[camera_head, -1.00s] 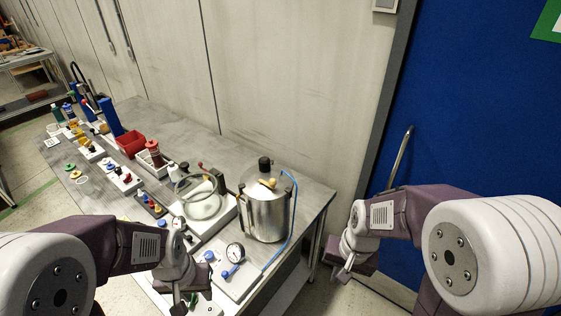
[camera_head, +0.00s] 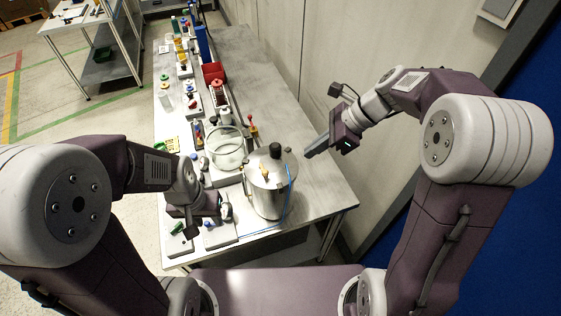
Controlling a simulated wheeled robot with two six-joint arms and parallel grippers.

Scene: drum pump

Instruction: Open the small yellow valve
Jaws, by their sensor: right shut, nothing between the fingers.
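The small yellow valve (camera_head: 265,171) sits on top of the steel pot (camera_head: 263,198), beside a black knob (camera_head: 275,150) on the lid. My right gripper (camera_head: 312,151) is shut and empty. In the picture its fingers point left, to the right of the pot's lid and apart from the valve. My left gripper (camera_head: 192,222) is at the front left of the bench, left of the pot and away from the valve. Its fingers are too small and partly hidden to tell whether they are open.
The grey bench (camera_head: 292,125) holds a glass bowl (camera_head: 225,150), a red bin (camera_head: 213,73) and several bottles and small fittings along its left side. A blue hose (camera_head: 291,185) runs down the pot's right side. The bench is clear right of the bowl, along the wall.

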